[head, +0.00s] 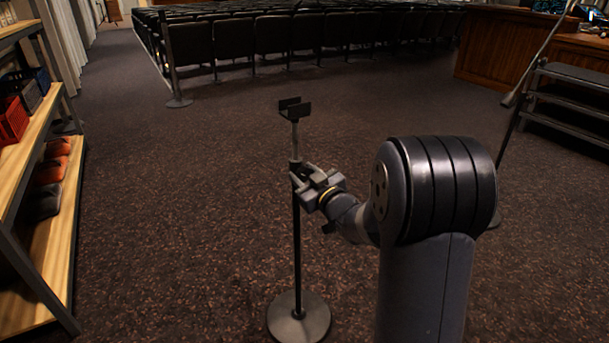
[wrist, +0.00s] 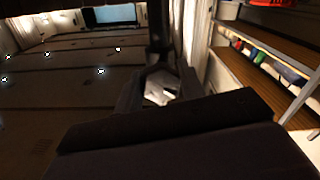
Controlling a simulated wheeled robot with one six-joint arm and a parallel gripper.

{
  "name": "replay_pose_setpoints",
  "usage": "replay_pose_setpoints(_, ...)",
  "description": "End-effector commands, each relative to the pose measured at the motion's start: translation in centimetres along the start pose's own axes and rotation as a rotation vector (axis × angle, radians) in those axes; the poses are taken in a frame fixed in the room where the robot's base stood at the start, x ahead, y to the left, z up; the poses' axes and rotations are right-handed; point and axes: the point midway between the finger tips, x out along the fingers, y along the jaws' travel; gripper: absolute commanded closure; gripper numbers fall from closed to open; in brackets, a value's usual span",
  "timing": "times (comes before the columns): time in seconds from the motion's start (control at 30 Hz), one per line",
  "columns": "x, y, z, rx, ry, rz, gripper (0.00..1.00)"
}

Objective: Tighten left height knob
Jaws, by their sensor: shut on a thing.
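A black stand (head: 297,245) stands upright with a round grey base (head: 298,318) and a small U-shaped cradle (head: 294,108) on top. My gripper (head: 302,178) is at the stand's pole, a little below the paler upper tube, coming in from the right. It is shut on the height knob at the pole's collar. The gripper's jaws mostly hide the knob in the head view. In the wrist view, a pale, brightly lit piece (wrist: 160,86) shows between the jaws, in front of the dark pole (wrist: 158,40). The knob's exact turn cannot be seen.
A wooden shelf (head: 55,215) with red bins (head: 12,120) is at the left. Rows of dark chairs (head: 270,35) are at the back. A boom stand (head: 512,98) and black steps (head: 570,100) are at the right. The carpet around the stand is clear.

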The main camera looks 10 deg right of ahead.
Motion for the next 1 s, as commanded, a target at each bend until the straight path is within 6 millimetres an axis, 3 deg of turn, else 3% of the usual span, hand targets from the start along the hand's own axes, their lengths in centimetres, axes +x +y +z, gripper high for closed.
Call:
replay_pose_setpoints(0.27, -0.01, 0.03, -0.18, 0.076, 0.001, 0.000, 0.86)
replay_pose_setpoints(1.0, -0.01, -0.04, -0.09, 0.506, 0.000, 0.000, 0.86)
